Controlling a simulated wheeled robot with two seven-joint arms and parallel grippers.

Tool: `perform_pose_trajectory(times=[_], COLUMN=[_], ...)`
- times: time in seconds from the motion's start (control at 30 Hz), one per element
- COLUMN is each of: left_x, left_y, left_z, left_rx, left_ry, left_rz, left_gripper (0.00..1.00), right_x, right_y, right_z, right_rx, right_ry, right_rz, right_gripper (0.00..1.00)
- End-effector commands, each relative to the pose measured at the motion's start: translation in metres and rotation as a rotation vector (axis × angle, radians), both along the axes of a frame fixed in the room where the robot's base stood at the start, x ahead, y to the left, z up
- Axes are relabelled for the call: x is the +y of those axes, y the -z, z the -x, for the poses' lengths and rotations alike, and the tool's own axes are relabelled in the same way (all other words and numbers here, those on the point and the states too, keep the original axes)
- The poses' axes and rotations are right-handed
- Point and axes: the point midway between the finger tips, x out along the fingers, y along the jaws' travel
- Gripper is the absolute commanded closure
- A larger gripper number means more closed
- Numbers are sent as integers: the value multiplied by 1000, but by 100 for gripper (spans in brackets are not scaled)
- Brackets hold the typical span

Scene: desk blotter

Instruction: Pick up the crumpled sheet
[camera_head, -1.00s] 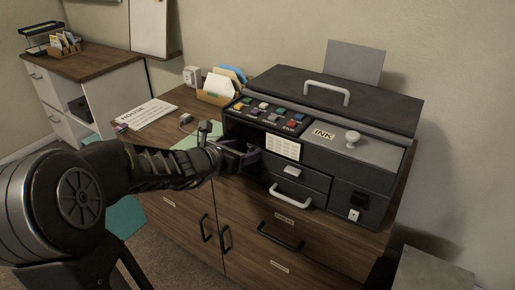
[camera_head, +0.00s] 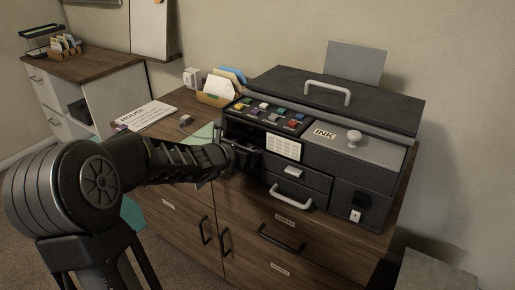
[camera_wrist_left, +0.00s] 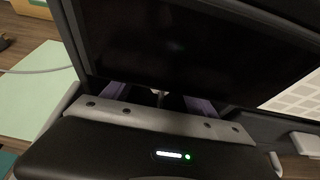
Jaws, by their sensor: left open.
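My left gripper (camera_head: 247,153) is at the dark opening on the left of the printer (camera_head: 365,170) front, below the coloured buttons. In the left wrist view, its purple-edged fingers (camera_wrist_left: 157,98) stand apart and point into the dark opening (camera_wrist_left: 180,45). A small pale patch shows between the fingers, too dim to identify. I cannot make out the crumpled sheet in either view; the inside of the opening is very dark. My right gripper is not in view.
The printer stands on a wooden cabinet (camera_head: 285,235) with dark handles. A pale green sheet (camera_head: 203,137) lies left of the printer, partly behind my arm. A file box (camera_head: 215,98), a socket block (camera_head: 192,77) and a HOUSE paper (camera_head: 150,112) are further back.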

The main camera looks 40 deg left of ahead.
Motion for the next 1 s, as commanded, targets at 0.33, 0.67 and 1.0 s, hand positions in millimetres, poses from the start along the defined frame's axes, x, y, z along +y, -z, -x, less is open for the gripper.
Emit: perform_pose_trajectory(times=[0.33,0.67,1.0], left_x=[0,0,0], left_y=[0,0,0], left_z=[0,0,0], left_rx=[0,0,0], left_ry=[0,0,0], left_rz=[0,0,0], left_gripper=[33,58,62], right_x=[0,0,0], right_y=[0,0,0], right_z=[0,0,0], right_rx=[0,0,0], right_ry=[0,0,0], right_rz=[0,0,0], right_gripper=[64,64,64])
